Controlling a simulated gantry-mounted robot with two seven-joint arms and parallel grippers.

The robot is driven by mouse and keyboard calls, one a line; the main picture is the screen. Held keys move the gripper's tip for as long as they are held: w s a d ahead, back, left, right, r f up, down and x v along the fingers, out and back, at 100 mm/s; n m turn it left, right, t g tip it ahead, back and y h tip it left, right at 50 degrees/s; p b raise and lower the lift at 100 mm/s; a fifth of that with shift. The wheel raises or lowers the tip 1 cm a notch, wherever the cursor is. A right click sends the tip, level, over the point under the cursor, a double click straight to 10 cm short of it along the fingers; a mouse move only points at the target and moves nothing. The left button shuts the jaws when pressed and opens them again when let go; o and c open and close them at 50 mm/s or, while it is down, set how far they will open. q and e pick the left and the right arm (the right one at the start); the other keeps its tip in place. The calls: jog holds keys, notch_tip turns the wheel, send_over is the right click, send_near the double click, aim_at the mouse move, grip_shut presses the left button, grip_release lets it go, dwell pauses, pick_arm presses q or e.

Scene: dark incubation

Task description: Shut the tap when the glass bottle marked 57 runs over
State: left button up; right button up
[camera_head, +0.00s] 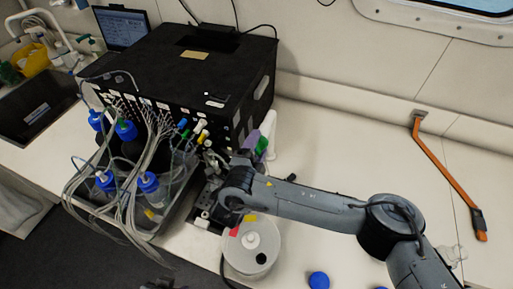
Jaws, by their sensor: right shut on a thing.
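Several bottles with blue caps stand in a grey tray (177,213) in front of the black box. The front right one (152,197) is clear glass; another blue-capped bottle (105,183) stands to its left. The number 57 is not readable on any of them, and I cannot see whether one is running over. My right gripper (218,165) reaches in from the right, at the tray's right side near the box's front fittings. It is shut on a small part there, mostly hidden, that I cannot clearly make out as the tap.
The black box (185,65) has many grey tubes running from its front into the tray. A round white-lidded container (251,246) stands below my right wrist. Blue caps (319,281) lie at the front. A sink (35,105) is far left. The right counter is largely clear.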

jog(key=shift+r+m+b, duration=0.1)
jog(key=shift+m+b, duration=0.6)
jog(key=shift+m, duration=1)
jog(key=shift+d, duration=0.1)
jog(key=o, duration=1.1)
jog(key=shift+d, duration=0.1)
jog(key=shift+c, duration=0.2)
jog(key=shift+s, duration=0.15)
